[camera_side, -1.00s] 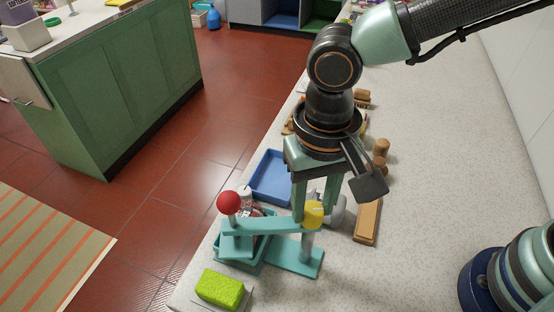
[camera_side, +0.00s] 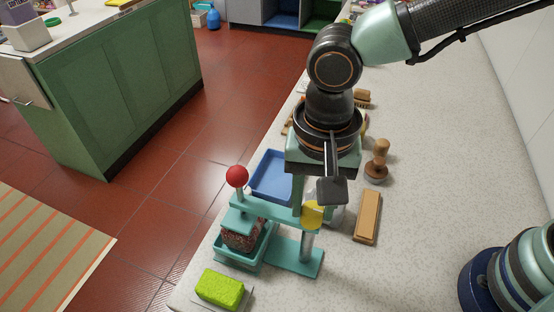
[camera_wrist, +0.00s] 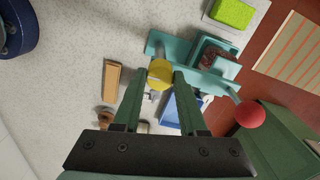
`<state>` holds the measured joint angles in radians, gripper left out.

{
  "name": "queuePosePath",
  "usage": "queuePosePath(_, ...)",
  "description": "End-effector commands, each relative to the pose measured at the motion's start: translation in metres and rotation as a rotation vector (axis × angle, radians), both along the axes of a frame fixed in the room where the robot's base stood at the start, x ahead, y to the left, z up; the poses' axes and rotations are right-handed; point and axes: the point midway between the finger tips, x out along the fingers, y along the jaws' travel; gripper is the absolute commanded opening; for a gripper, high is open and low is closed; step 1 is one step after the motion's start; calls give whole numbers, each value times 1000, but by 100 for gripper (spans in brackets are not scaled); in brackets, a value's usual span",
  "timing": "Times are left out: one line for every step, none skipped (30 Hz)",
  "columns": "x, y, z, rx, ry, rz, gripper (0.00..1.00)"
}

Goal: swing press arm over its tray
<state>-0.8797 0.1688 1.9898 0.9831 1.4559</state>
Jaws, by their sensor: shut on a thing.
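The teal press arm (camera_side: 272,209) reaches left from its post (camera_side: 307,243), with a red ball (camera_side: 237,176) near its free end. Its square press plate (camera_side: 238,222) hangs over the far side of the teal tray (camera_side: 262,250). A dark speckled block (camera_side: 246,238) sits in this tray, its near side uncovered. My gripper (camera_wrist: 161,73) is shut on the yellow knob (camera_wrist: 160,75) at the pivot end of the arm. The arm also shows in the wrist view (camera_wrist: 205,79).
A blue tray (camera_side: 270,176) lies just behind the press. A wooden block (camera_side: 368,217) and a wooden-handled stamp (camera_side: 377,162) stand to the right. A green sponge (camera_side: 219,289) lies in front, near the counter edge.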

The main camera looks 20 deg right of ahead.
Motion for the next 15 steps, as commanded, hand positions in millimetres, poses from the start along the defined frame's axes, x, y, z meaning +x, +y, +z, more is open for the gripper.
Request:
queuePosePath(1,0,2,2,-1,-5,0)
queuePosePath(1,0,2,2,-1,-5,0)
queuePosePath(1,0,2,2,-1,-5,0)
queuePosePath(1,0,2,2,-1,-5,0)
queuePosePath(1,0,2,2,-1,-5,0)
queuePosePath(1,0,2,2,-1,-5,0)
queuePosePath(1,0,2,2,-1,-5,45)
queuePosePath(1,0,2,2,-1,-5,57)
queuePosePath(1,0,1,2,-1,-4,72)
queuePosePath(1,0,1,2,-1,-4,72)
queuePosePath(1,0,1,2,-1,-3,72)
queuePosePath(1,0,1,1,-1,-3,72)
queuePosePath(0,0,1,1,-1,-3,72)
queuePosePath(0,0,1,1,-1,-3,72)
queuePosePath(0,0,1,1,-1,-2,72)
